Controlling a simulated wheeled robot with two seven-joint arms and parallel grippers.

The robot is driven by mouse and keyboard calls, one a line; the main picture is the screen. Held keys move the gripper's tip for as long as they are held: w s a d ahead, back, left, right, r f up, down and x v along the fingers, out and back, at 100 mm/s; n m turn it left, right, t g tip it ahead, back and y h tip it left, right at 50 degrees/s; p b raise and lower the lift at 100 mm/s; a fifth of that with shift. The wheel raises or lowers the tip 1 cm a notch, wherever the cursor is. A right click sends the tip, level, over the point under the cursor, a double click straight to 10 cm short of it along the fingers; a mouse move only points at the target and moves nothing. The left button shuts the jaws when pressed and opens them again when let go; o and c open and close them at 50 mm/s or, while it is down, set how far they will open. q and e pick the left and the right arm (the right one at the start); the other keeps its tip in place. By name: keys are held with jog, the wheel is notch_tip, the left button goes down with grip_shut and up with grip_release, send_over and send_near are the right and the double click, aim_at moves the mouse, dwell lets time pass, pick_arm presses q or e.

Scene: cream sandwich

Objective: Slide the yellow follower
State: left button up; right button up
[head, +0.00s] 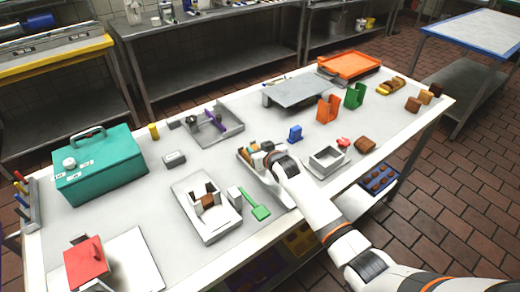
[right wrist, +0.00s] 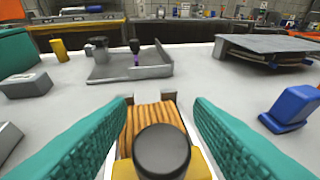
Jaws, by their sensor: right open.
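The yellow follower (right wrist: 198,166) is a yellow block with a round black knob on top, low in the middle of the right wrist view. Just beyond it a row of ridged brown biscuits (right wrist: 153,117) lies in a pale narrow tray (right wrist: 168,96). My right gripper (right wrist: 161,108) is open, with its teal padded fingers on either side of the biscuits and follower. I cannot tell whether the fingers touch them. In the head view the right gripper (head: 268,152) is over the tray and hides much of it. My left gripper is not in view.
A grey tray with a purple piece (head: 215,121) is behind. A white open box (head: 326,160) stands to the right. Bare tabletop lies between these.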

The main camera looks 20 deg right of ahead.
jog(key=shift+s+r, duration=0.15)
jog(key=shift+s, duration=0.4)
jog(key=v, duration=1)
jog(key=shift+s+r, duration=0.2)
jog(key=shift+s, duration=0.15)
jog(key=shift+d, duration=0.1)
